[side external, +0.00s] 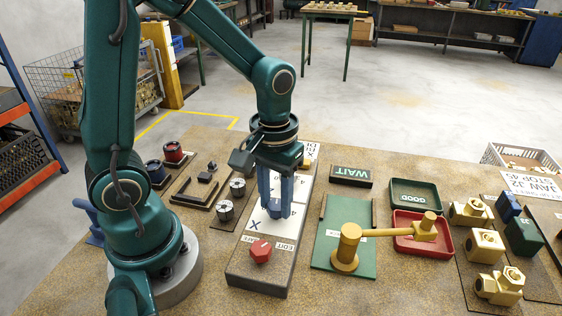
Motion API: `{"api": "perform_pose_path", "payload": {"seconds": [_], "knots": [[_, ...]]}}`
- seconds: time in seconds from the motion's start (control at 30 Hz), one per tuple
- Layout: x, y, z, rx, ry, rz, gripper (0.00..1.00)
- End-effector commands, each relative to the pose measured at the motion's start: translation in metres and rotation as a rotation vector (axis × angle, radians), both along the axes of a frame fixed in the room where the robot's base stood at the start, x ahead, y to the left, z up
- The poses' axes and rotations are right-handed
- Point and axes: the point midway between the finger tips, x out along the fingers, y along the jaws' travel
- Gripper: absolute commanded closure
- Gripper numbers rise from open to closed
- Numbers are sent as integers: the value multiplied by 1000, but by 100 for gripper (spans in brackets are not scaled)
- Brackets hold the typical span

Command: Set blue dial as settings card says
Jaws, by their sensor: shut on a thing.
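My gripper (274,204) points straight down over the long grey control box (258,277). Its blue fingers are shut on the blue dial (274,212), which is mostly hidden between them. The dial's pointer direction cannot be made out. White scale plates with numbers lie on the box top around it, one reading 40.
A red knob (260,249) sits at the box's near end.

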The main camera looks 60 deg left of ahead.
Motion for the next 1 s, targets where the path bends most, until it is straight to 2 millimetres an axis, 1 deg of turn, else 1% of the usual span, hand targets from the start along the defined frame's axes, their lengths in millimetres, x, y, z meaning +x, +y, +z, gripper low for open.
{"api": "perform_pose_path", "payload": {"seconds": [0.3, 0.5, 0.7, 1.0], "knots": [[0, 1, 0, 1, -2, -295, 100], [0, 1, 0, 1, -3, -459, 100], [0, 2, 0, 1, -3, -581, 100], [1, 2, 0, 1, -3, -675, 100]]}}
